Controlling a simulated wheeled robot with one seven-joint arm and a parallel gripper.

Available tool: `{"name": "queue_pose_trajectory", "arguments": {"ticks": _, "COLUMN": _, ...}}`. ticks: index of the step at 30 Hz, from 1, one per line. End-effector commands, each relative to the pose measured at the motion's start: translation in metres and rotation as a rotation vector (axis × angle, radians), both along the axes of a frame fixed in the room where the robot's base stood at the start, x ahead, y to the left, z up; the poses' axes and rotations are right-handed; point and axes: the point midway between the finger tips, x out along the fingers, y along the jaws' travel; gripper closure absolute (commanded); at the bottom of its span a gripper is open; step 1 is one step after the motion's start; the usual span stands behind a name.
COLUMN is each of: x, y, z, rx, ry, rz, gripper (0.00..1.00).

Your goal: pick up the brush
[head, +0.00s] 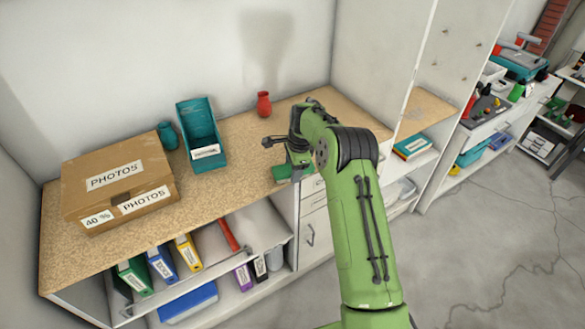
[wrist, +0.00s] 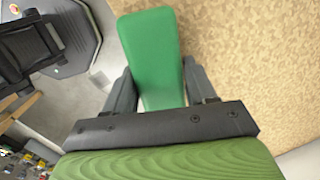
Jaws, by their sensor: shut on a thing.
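The brush shows as a smooth green piece (wrist: 150,45) in the wrist view, running up from between the two dark fingers; no bristles are visible. My gripper (wrist: 160,85) is shut on it, one finger on each side. In the head view the green piece (head: 282,173) shows at the front edge of the wood-patterned countertop (head: 240,165), beside the end of my arm. My arm hides much of my gripper (head: 296,166) there. I cannot tell whether the brush touches the counter.
A cardboard box (head: 150,167) marked PHOTOS, a teal bin (head: 210,158), a teal vase (head: 167,135) and a red vase (head: 264,104) stand on the counter. A tall white panel (head: 385,50) rises right of my arm.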

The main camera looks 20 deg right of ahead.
Motion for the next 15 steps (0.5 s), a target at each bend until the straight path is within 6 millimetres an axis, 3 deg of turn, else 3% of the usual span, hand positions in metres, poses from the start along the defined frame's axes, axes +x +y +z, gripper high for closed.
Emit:
{"name": "queue_pose_trajectory", "arguments": {"ticks": 6, "x": 0.0000, "y": -0.0004, "z": 0.0000, "rx": -0.001, "ry": 0.000, "rz": 0.000, "gripper": 0.76}}
{"name": "queue_pose_trajectory", "arguments": {"ticks": 7, "x": 0.0000, "y": -0.0005, "z": 0.0000, "rx": -0.001, "ry": 0.000, "rz": 0.000, "gripper": 0.43}}
{"name": "queue_pose_trajectory", "arguments": {"ticks": 12, "x": 0.0001, "y": -0.0004, "z": 0.0001, "rx": -0.001, "ry": -0.001, "rz": 0.000, "gripper": 0.17}}
{"name": "queue_pose_trajectory", "arguments": {"ticks": 15, "x": 0.0002, "y": -0.0003, "z": 0.0002, "rx": -0.001, "ry": -0.001, "rz": 0.000, "gripper": 0.14}}
